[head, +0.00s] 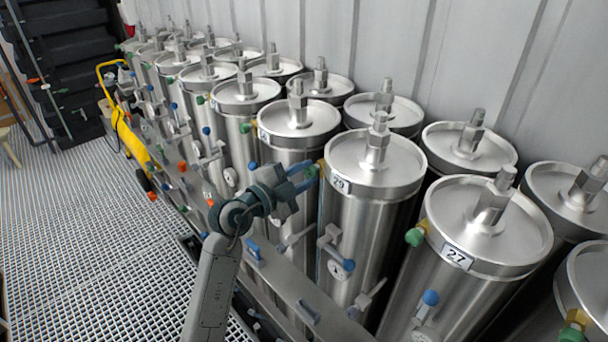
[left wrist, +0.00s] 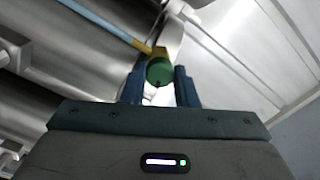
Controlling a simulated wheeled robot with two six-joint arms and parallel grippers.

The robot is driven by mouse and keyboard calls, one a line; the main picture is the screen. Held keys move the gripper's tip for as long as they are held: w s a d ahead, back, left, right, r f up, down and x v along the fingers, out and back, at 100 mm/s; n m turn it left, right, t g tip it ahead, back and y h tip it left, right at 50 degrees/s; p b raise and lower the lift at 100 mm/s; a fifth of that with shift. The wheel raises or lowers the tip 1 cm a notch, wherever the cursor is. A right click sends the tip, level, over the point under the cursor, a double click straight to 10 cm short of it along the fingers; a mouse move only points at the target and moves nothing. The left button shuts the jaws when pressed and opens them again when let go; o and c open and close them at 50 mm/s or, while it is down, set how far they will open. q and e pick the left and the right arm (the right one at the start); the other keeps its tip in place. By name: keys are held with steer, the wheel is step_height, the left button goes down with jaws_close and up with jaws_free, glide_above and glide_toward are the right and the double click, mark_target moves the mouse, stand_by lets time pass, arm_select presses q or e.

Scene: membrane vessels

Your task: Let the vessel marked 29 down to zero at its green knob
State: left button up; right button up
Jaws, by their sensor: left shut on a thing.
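The vessel marked 29 (head: 345,230) is an upright steel cylinder right of the middle in the head view. Its number plate (head: 340,184) sits at its upper left rim. My left gripper (head: 308,174) reaches in from the left at the vessel's upper left edge, and hides the knob there in the head view. In the left wrist view the green knob (left wrist: 160,71) lies between the two blue fingers, on a brass fitting (left wrist: 159,52). The left gripper is shut on it. My right gripper is not in view.
The vessel marked 27 (head: 487,232) stands to the right, with its own green knob (head: 415,236) and a blue knob (head: 431,298). More vessels stand behind and to the left along a wall. A yellow cart (head: 127,135) stands at the far left. The grating floor (head: 90,240) at left is mostly clear.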

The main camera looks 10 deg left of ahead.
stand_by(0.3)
arm_select(q)
steer(key=o, duration=1)
steer(key=b+v, duration=0.3)
steer(key=v, duration=0.7)
steer(key=shift+s+a+b, duration=0.25)
steer(key=shift+s+b, duration=0.05)
steer(key=shift+b, duration=0.05)
steer(key=shift+f, duration=0.1)
